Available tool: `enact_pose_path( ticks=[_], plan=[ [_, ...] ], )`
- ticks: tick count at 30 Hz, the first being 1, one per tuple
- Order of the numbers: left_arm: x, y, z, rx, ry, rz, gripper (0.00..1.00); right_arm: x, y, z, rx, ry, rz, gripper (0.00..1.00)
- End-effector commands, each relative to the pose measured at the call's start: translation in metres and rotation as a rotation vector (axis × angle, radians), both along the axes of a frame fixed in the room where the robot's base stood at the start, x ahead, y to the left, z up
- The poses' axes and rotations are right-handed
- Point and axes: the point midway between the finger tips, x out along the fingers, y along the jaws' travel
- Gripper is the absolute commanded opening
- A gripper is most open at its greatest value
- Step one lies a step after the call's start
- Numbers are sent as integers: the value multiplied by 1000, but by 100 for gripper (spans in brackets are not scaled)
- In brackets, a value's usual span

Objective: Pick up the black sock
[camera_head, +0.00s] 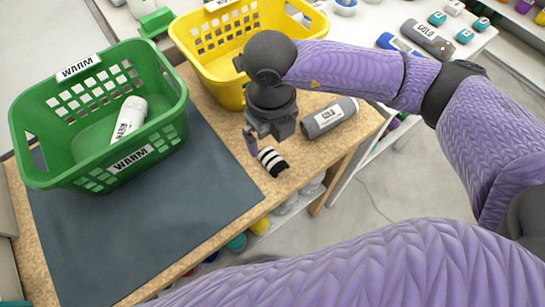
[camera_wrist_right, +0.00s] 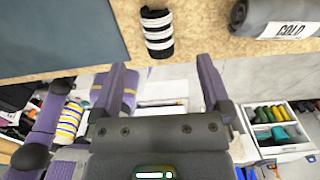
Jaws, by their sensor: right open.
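The black sock (camera_head: 271,161) is a small rolled bundle with black and white stripes. It lies on the wooden tabletop between the dark mat and the table's front edge. It also shows in the right wrist view (camera_wrist_right: 158,34), at the top middle. My right gripper (camera_head: 258,149) is open and empty, above and very close to the sock in the head view. In the right wrist view its two fingers (camera_wrist_right: 164,70) stand apart, with the sock beyond their tips. I cannot tell whether a finger touches it. My left gripper is not in view.
A grey roll labelled COLD (camera_head: 329,118) lies right of the sock. A green basket (camera_head: 178,105) labelled WARM holds a white item (camera_head: 128,118) on the dark mat (camera_head: 215,215). A yellow basket (camera_head: 190,62) stands behind my right wrist. The table edge is close in front.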

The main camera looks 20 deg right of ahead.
Motion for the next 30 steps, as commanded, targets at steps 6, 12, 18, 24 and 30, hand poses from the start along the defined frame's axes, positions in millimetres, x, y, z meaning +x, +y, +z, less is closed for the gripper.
enact_pose_path(
  ticks=[6,12,18,24,30],
  plan=[
    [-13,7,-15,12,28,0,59,-3,-1,-41,4,5,2,98],
    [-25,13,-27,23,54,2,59,-6,-2,-76,5,4,3,98],
    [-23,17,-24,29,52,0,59,-5,-2,-74,7,1,4,94],
    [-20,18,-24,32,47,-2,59,-5,-2,-74,7,1,4,52],
    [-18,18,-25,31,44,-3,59,-5,-2,-74,8,3,4,9]
  ],
)
